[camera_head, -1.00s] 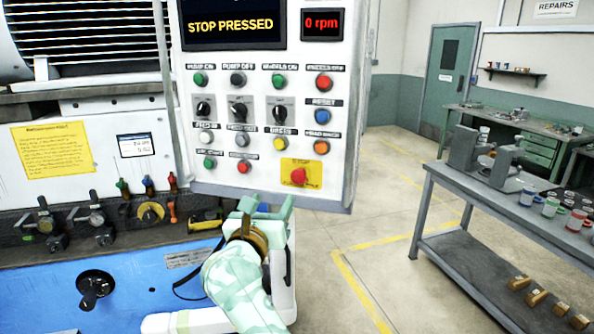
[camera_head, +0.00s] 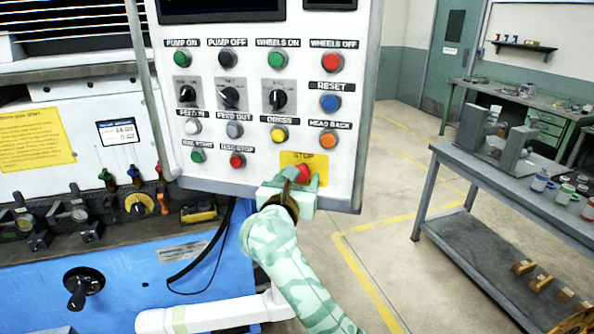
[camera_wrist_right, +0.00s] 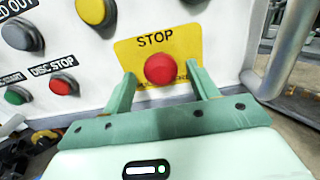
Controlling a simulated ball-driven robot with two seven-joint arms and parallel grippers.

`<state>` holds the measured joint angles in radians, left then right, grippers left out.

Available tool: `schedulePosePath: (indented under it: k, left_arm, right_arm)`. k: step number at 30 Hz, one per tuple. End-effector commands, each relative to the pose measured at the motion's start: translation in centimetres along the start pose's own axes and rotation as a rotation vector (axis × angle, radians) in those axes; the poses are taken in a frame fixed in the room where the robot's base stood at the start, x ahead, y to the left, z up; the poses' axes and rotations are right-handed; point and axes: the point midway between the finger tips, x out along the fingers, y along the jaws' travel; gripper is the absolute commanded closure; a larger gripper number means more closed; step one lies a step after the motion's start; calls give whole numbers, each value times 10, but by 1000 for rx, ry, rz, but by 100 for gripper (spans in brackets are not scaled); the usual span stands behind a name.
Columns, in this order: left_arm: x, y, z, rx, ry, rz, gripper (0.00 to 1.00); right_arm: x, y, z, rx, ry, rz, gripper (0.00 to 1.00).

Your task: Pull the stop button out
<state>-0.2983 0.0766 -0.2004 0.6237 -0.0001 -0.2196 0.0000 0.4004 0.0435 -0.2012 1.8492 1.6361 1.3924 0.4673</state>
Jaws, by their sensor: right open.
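The red stop button (camera_wrist_right: 159,69) sits on a yellow plate marked STOP (camera_wrist_right: 130,48) at the lower right of the white control panel. In the head view the button (camera_head: 303,173) is partly covered by my right gripper (camera_head: 292,179). In the right wrist view my right gripper (camera_wrist_right: 163,82) is open, with one green finger on each side of the button. The fingers look apart from the button; how deep they reach around it I cannot tell. My left gripper is not in view.
The disc stop button (camera_wrist_right: 63,84) and a yellow button (camera_wrist_right: 93,10) are left of the stop plate. A metal pipe (camera_wrist_right: 286,55) runs to the right of the panel. A grey bench (camera_head: 500,178) stands at right, with open floor between.

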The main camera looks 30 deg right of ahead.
Motion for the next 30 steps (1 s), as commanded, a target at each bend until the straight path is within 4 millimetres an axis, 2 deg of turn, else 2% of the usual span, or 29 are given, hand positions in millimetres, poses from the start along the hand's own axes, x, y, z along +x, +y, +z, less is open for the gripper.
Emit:
schedulePosePath:
  k: [2,9,10,16,17,23,29,30]
  left_arm:
    - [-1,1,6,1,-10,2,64]
    - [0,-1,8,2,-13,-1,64]
    - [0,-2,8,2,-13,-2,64]
    - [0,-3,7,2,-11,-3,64]
    - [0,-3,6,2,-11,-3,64]
    - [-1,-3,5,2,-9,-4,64]
    - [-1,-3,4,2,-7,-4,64]
    - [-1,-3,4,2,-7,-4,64]
  right_arm:
    - [1,-1,0,0,0,1,41]
    - [1,-1,0,0,0,1,41]
    - [1,-1,0,0,0,1,44]
    - [1,-1,0,0,0,1,100]
    - [1,-1,0,-1,0,1,100]
    - [-11,-1,0,1,1,2,100]
    - [-11,-1,0,0,1,2,100]
    - [-11,-1,-1,0,1,2,55]
